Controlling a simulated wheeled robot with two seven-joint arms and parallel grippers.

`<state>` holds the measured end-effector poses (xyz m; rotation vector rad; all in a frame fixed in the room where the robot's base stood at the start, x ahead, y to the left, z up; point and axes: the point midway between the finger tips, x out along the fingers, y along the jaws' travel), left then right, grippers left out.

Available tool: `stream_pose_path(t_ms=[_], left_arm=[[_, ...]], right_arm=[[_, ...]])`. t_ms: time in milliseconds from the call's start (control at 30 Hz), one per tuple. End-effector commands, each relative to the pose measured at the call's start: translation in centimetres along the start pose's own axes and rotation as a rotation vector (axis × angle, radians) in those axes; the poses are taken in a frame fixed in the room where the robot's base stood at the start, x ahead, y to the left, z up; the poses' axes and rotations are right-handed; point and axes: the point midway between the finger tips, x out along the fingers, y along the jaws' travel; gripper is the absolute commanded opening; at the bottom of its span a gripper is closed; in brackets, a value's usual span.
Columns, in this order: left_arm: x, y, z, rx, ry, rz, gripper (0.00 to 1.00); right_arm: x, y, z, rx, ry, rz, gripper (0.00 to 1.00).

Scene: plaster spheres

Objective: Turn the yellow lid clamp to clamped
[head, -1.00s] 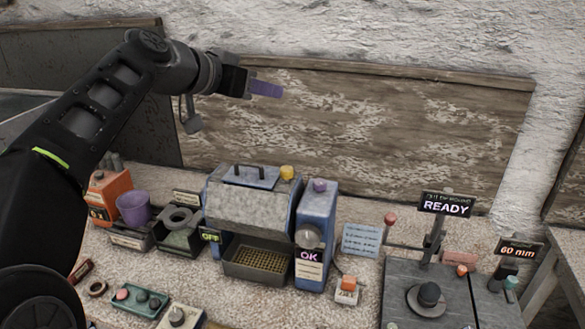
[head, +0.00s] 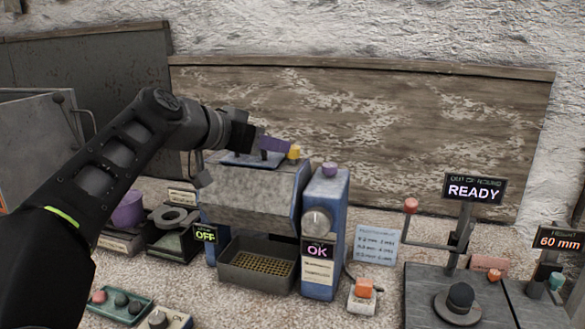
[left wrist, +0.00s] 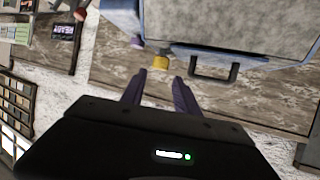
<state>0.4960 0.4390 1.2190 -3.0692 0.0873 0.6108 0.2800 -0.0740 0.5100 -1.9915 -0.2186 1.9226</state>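The yellow lid clamp (head: 295,152) is a small knob at the top right edge of the blue-grey machine's lid (head: 245,185). It also shows in the left wrist view (left wrist: 160,62), just beyond my fingertips and roughly between their lines. My left gripper (head: 286,146) is above the lid, with its purple fingers pointing right toward the clamp. In the left wrist view the two fingers (left wrist: 159,82) stand apart with nothing between them. The fingers look apart from the clamp, though the exact gap is hard to tell. My right gripper is not in view.
A black lid handle (left wrist: 214,70) stands close to the clamp. A blue box (head: 325,230) with a purple knob and an OK sign stands right of the machine. An OFF sign (head: 205,234) is at its left. A READY sign (head: 474,188) stands further right.

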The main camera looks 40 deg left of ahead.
Motion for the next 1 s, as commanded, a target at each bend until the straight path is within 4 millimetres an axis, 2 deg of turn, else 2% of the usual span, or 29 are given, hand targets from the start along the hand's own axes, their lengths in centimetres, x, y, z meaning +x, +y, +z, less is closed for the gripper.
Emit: stream_pose_path(t_ms=[267, 433, 567, 800, 1000], left_arm=[[-0.1, 0.0, -0.2, 0.0, 0.0, 0.0, 0.37], [0.6, 0.0, -0.2, 0.0, -0.001, 0.001, 0.37], [2.1, 0.0, -0.1, -0.002, -0.002, 0.001, 0.37], [5.8, 0.0, -0.2, -0.002, -0.003, 0.001, 0.37], [7.6, 0.0, -0.2, 0.0, 0.0, 0.0, 0.37]], right_arm=[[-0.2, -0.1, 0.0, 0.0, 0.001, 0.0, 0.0], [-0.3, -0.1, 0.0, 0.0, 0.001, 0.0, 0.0], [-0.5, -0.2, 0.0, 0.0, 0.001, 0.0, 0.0], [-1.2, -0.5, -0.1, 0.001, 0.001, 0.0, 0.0], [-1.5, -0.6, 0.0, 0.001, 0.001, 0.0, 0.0]])
